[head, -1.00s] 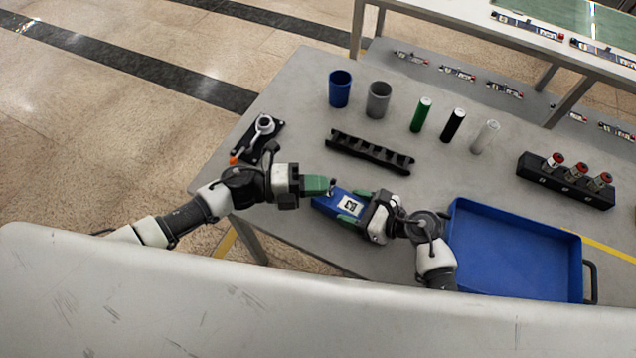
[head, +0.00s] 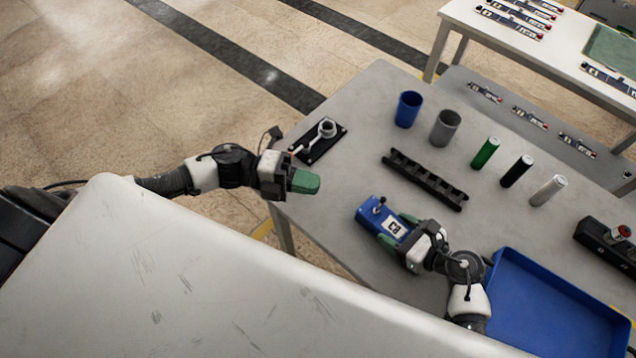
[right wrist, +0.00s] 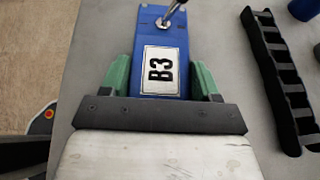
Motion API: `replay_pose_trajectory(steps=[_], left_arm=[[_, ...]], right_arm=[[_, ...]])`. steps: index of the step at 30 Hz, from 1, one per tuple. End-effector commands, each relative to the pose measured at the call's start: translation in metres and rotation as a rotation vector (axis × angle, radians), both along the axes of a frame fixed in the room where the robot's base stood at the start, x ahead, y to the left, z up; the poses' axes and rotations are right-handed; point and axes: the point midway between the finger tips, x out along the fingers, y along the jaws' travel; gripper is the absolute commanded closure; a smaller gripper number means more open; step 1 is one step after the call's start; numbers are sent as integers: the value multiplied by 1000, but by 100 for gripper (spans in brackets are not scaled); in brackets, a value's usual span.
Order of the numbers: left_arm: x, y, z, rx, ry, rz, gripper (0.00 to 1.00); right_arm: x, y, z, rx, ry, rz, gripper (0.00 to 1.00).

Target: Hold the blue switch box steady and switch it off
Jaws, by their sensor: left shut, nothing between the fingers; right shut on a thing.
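The blue switch box (head: 373,215) lies on the grey table near its front edge, with a white label and a metal toggle lever (head: 379,205) at its far left end. My right gripper (head: 400,229) is shut on the box, its green fingers on both sides. In the right wrist view the box (right wrist: 151,32) shows a "B3" label between the fingers (right wrist: 163,80), and the lever leans toward the upper right. My left gripper (head: 305,182) is shut and empty, left of the box and apart from it, near the table's left edge.
A black slotted rack (head: 425,180), blue cup (head: 408,109), grey cup (head: 445,128) and green, black and white cylinders stand behind the box. A blue tray (head: 545,300) is to the right.

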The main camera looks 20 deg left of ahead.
Motion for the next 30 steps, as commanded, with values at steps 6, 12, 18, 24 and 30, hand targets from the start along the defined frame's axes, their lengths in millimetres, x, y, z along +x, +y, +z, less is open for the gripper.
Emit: replay_pose_trajectory(steps=[6,12,18,24,30], left_arm=[[0,0,0,0,0,0,100],[0,0,0,0,0,1,100],[0,0,0,0,0,1,100],[0,0,0,0,0,1,100],[0,0,0,0,0,1,100]], right_arm=[[0,0,0,1,0,0,67],[0,0,0,1,0,0,17],[0,0,0,1,0,0,9],[-1,-4,1,-1,-1,-1,9],[-13,-31,13,-5,-1,0,9]])
